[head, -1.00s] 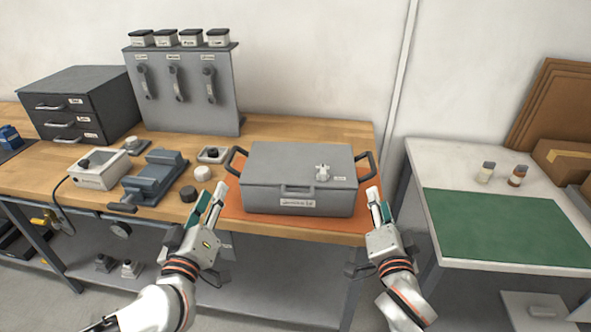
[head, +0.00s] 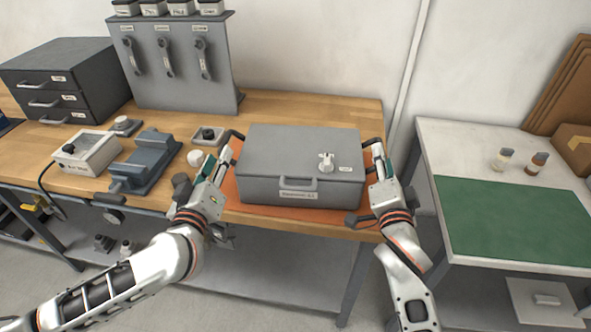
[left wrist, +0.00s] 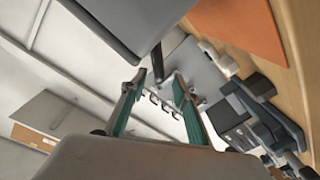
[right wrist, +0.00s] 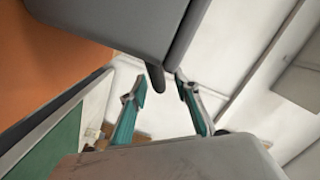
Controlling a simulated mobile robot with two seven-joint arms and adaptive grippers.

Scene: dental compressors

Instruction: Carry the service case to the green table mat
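The grey service case (head: 300,165) sits closed on an orange mat (head: 240,192) on the wooden bench, a dark handle at each side. Its body also shows in the left wrist view (left wrist: 125,22) and the right wrist view (right wrist: 120,18). My left gripper (head: 222,162) is open at the left handle (left wrist: 157,64), whose end shows between the fingers. My right gripper (head: 378,162) is open at the right handle (right wrist: 155,78), whose end shows near the gap between the fingertips. The green table mat (head: 515,220) lies flat on the white table at right.
Two small bottles (head: 520,160) stand behind the green mat on the white table (head: 445,140). A gap separates the bench and that table. A vise (head: 148,160), a white box (head: 88,152) and small parts lie left of the case. The green mat is clear.

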